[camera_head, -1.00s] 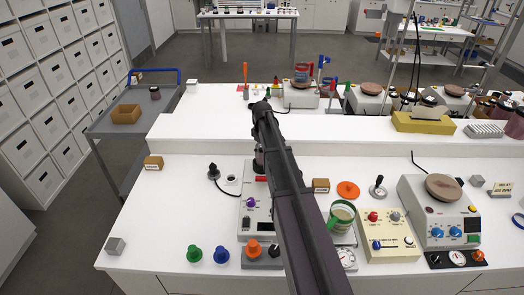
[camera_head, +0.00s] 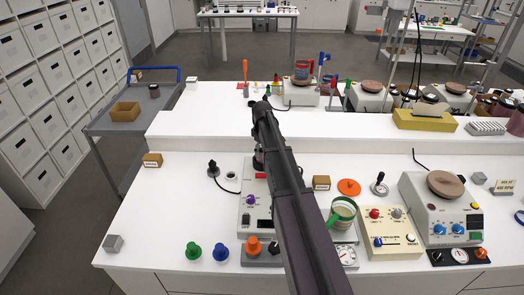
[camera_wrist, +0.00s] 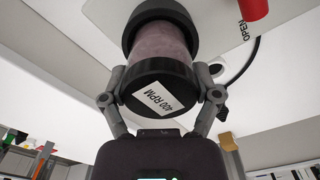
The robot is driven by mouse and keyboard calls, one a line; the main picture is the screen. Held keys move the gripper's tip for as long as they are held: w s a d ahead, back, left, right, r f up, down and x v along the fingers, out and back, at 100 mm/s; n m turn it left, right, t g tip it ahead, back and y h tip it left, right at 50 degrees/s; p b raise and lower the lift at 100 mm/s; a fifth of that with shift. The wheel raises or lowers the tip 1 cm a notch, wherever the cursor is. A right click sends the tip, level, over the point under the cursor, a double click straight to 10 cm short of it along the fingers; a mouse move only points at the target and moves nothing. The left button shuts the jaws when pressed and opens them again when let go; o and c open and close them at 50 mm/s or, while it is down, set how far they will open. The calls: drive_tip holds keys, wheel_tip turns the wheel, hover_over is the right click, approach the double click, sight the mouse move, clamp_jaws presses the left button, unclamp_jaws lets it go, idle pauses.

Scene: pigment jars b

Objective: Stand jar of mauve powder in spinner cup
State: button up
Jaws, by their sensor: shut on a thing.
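My gripper (camera_wrist: 162,98) is shut on the jar of mauve powder (camera_wrist: 158,50), with a finger on each side of its dark lid, which carries a "400 RPM" label. In the wrist view a wide dark ring (camera_wrist: 155,18) surrounds the jar's far end. I cannot tell whether it is the jar's own base or the spinner cup. In the head view my arm hides most of the jar and gripper. Beneath is a white machine (camera_head: 254,210) with a red lever (camera_head: 260,176), a purple knob and a switch. The lever (camera_wrist: 254,8) and the word OPEN show beside the jar.
Green (camera_head: 193,251), blue (camera_head: 221,252) and orange (camera_head: 253,246) knobs stand at the front. A green-handled mug (camera_head: 342,212), an orange disc (camera_head: 349,187) and a control box (camera_head: 387,232) are right of my arm. The front left of the bench is mostly clear.

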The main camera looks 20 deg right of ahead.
drive_tip(key=shift+f+b, duration=0.4)
drive_tip(key=shift+f, duration=0.1)
drive_tip(key=o, duration=1)
drive_tip(key=shift+r, duration=0.1)
drive_tip(key=shift+r, duration=0.1)
wheel_tip(320, 180, up, 10)
drive_tip(key=p, duration=1)
idle(0.5)
drive_tip(key=s+a+f+m+b, duration=0.2)
drive_tip(key=s+a, duration=0.3)
drive_tip(key=s, duration=0.4)
drive_tip(key=s+a+f+m+b, duration=0.2)
drive_tip(key=s+a+f+b, duration=0.2)
drive_tip(key=s, duration=0.5)
drive_tip(key=s+a+f+m+b, duration=0.2)
drive_tip(key=s+a, duration=0.4)
drive_tip(key=s, duration=0.3)
drive_tip(key=shift+a+f+m+b, duration=0.4)
drive_tip(key=shift+f+b, duration=0.15)
drive_tip(key=shift+f, duration=0.15)
